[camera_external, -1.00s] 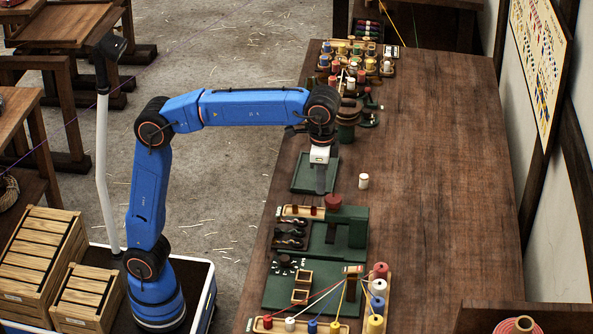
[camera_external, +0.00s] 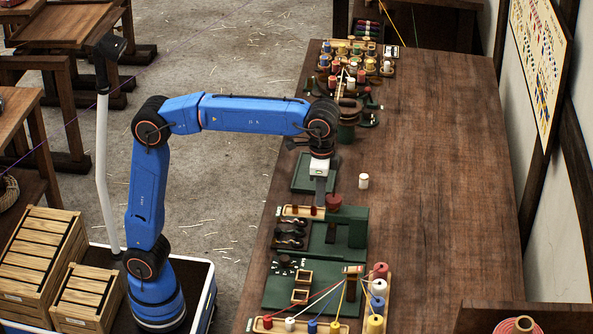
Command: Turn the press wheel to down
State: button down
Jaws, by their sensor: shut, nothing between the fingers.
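The dark red press wheel (camera_external: 334,202) sits on top of the green press (camera_external: 356,232) at the near part of the bench. My gripper (camera_external: 320,204) points straight down at the left side of the wheel and hides part of its rim. The fingers look shut and hold nothing. I cannot tell from this view whether the fingertips touch the wheel. The wheel's turn marks are too small to read.
A green tray (camera_external: 301,172) lies behind the gripper and a white spool (camera_external: 364,181) stands to the right. In front is a green board with coloured spools and stretched threads (camera_external: 348,290). Small dark tools (camera_external: 289,234) lie left of the press.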

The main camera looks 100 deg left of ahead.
jog(key=shift+s+a, duration=0.1)
jog(key=shift+a, duration=0.75)
jog(key=shift+a, duration=0.75)
dwell(0.5)
notch_tip(320, 180, up, 6)
jog(key=shift+s+a, duration=0.15)
jog(key=shift+s, duration=0.05)
dwell(0.8)
jog(key=d+f, duration=0.3)
jog(key=f, duration=0.3)
jog(key=shift+w, duration=0.25)
dwell(0.6)
jog(key=shift+d, duration=0.1)
